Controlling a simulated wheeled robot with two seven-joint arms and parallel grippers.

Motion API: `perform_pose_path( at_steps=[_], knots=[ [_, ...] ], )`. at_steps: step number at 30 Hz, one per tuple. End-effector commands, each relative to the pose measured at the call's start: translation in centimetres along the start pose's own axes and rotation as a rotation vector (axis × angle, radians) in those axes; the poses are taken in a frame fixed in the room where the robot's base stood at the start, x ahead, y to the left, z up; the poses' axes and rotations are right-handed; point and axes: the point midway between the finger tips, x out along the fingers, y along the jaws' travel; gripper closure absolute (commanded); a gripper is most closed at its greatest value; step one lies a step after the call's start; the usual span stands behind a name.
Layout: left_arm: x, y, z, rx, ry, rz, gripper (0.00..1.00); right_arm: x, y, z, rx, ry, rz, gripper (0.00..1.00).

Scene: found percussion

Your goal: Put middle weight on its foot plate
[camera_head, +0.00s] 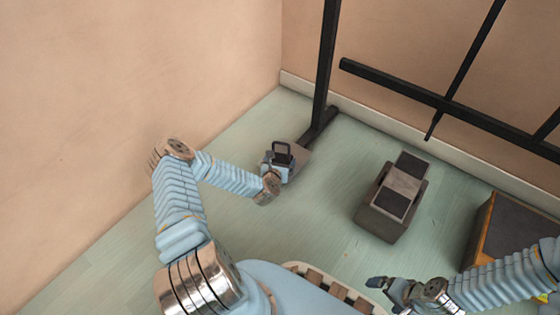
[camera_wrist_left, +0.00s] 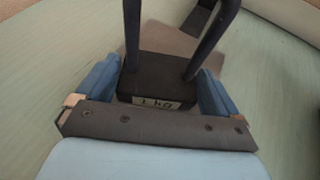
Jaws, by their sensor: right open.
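A dark block weight with an upright loop handle (camera_head: 283,149) is at my left gripper, beside the foot of the black stand. In the left wrist view the weight (camera_wrist_left: 155,82) sits between the two blue fingers, which press close on both sides; its pale label seems to end in "kg". My left gripper (camera_head: 278,165) is shut on it. A grey-brown plate (camera_head: 301,155) lies under or just beyond the weight, and also shows in the wrist view (camera_wrist_left: 160,40). I cannot tell whether the weight touches it. My right gripper (camera_head: 385,292) is open and empty at the lower right.
A black stand (camera_head: 325,70) with crossbars (camera_head: 440,100) rises behind the plate; its foot (camera_head: 321,127) runs along the floor. A grey box with dark panels (camera_head: 382,222) stands mid-right. A wooden box with a dark top (camera_head: 515,240) is further right. Floor between is clear.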

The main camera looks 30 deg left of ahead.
Motion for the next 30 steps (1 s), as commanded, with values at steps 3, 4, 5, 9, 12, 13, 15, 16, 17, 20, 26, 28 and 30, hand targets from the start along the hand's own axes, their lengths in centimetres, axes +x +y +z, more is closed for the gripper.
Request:
perform_pose_path(
  at_steps=[3,4,5,9,12,13,15,16,17,20,26,28,30],
  knots=[
    [0.0,0.0,0.0,-0.001,0.001,0.0,0.0,0.0,0.0,0.0,0.0,0.0,0.0,0.0],
    [0.0,0.0,0.0,-0.001,0.001,0.0,0.0,0.0,0.0,0.0,0.0,0.0,0.0,0.0],
    [0.0,0.0,0.0,-0.001,0.001,0.0,0.0,0.0,0.0,0.0,0.0,0.0,0.0,0.0],
    [-0.1,0.0,0.2,0.0,0.0,0.0,0.0,0.0,0.0,0.0,0.0,0.0,0.0,0.0],
    [-1.2,0.0,0.3,-0.001,0.003,0.0,0.0,-0.5,-0.2,0.0,0.0,-0.001,0.0,0.0],
    [-1.7,0.0,0.3,-0.001,0.003,-0.001,0.0,-0.6,-0.2,0.0,0.0,-0.001,0.0,0.0],
    [-3.2,0.0,0.4,-0.002,0.004,-0.001,0.0,-1.1,-0.4,0.0,0.0,-0.002,0.0,0.0],
    [-3.9,0.0,0.4,-0.002,0.004,-0.001,0.0,-1.3,-0.5,0.0,-0.001,-0.002,0.0,0.0],
    [-4.6,0.1,0.4,-0.003,0.004,0.0,0.0,-1.5,-0.6,0.0,-0.001,-0.003,0.0,0.0],
    [-7.0,0.1,0.4,-0.002,0.004,0.0,0.0,-2.1,-0.8,0.0,-0.001,-0.004,0.0,0.0],
    [-10.7,0.0,0.3,-0.002,0.004,0.0,0.0,-2.8,-1.1,0.1,-0.002,-0.007,-0.001,0.0],
    [-11.4,0.0,0.2,-0.001,0.002,-0.001,0.0,-2.9,-1.1,0.1,-0.002,-0.008,-0.001,0.0],
    [-11.9,-0.5,0.2,0.024,0.007,-0.015,0.0,-2.9,-1.1,0.1,-0.002,-0.008,-0.001,0.0]
  ],
)
